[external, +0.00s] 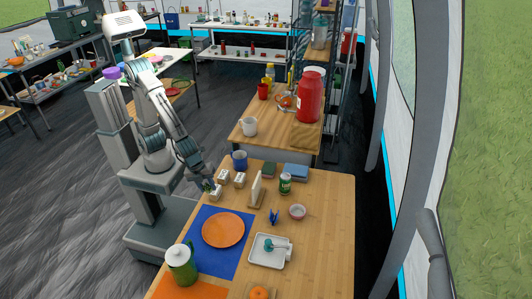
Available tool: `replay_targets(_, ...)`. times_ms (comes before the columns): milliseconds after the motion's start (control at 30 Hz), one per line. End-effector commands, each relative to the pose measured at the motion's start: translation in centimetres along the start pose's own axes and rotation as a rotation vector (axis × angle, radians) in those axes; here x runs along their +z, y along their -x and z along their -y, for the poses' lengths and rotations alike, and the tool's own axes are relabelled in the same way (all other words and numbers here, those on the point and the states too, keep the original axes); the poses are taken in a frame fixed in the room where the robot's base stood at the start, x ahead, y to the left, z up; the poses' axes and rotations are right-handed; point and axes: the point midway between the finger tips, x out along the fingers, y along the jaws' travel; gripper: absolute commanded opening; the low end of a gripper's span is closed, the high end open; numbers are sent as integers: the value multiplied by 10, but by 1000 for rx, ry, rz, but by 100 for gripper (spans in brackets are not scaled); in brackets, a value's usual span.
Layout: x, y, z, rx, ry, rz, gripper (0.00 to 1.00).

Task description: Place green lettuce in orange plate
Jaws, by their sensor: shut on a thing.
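The orange plate (223,230) lies flat and empty on a blue mat (199,225) at the left side of the near wooden table. My gripper (209,184) is low over the table's left edge, behind the plate, above a small white container (215,195). It is shut on a small green thing (210,188), which looks like the green lettuce. The lettuce is tiny in this view and partly hidden by the fingers. I cannot tell if it is still inside the container or just above it.
Two more white containers (240,180) and a blue mug (239,160) stand near my gripper. The table's right side is mostly clear.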

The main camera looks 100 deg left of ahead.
Motion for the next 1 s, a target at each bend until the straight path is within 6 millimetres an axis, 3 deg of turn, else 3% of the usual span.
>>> replay_targets(167, -31, 9, -8, -1, -15, -4, 14)
replay_targets(400, -120, 19, -27, -1, -57, -13, 14)
replay_targets(600, -173, 26, -50, -2, -78, -19, 14)
replay_targets(767, -184, 20, -50, -2, -79, -18, 14)
replay_targets(1000, -172, -22, -9, 0, -76, -15, 14)
